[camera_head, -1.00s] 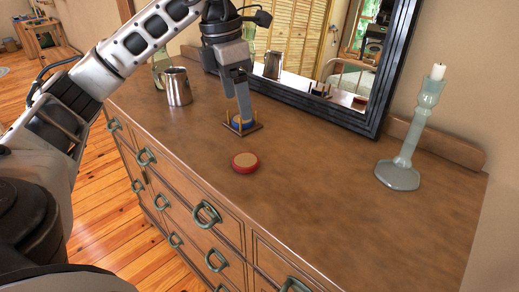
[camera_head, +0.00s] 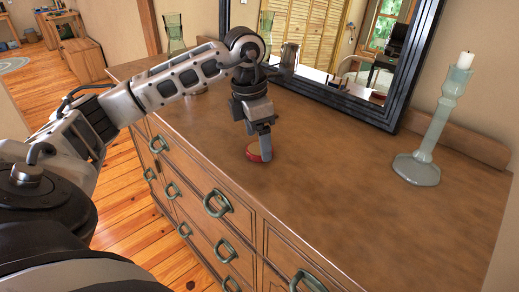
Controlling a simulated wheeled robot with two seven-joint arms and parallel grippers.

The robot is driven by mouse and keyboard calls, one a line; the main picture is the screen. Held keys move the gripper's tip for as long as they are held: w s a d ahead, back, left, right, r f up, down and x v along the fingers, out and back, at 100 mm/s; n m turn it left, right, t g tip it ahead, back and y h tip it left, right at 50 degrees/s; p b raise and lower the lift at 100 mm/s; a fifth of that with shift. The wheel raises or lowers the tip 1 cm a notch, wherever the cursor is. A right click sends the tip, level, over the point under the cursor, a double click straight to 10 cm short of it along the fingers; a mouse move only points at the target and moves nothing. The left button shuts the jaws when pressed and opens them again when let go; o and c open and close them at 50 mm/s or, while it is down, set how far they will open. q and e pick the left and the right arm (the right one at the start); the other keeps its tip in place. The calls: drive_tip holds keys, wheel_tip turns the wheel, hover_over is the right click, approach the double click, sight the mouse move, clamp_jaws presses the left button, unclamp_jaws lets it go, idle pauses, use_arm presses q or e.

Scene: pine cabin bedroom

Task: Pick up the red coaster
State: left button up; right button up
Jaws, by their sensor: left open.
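The red coaster (camera_head: 253,153), a small round disc with a tan top and red rim, lies flat on the wooden dresser top (camera_head: 330,165). My left gripper (camera_head: 262,150) points down right over it, jaws open. One finger covers the coaster's right part, and I cannot tell whether it touches the coaster. The other finger is hard to make out. The coaster holder is hidden behind my left arm. My right gripper is out of view.
A dark-framed mirror (camera_head: 330,95) stands along the back of the dresser. A glass candlestick (camera_head: 424,155) with a white candle stands at the right. A green glass vase (camera_head: 175,35) is at the back left. The dresser top between coaster and candlestick is clear.

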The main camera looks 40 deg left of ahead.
use_arm(q)
drive_tip(key=shift+w+f, duration=0.1)
drive_tip(key=shift+f, duration=0.8)
drive_tip(key=c, duration=1.1)
drive_tip(key=shift+r, duration=0.15)
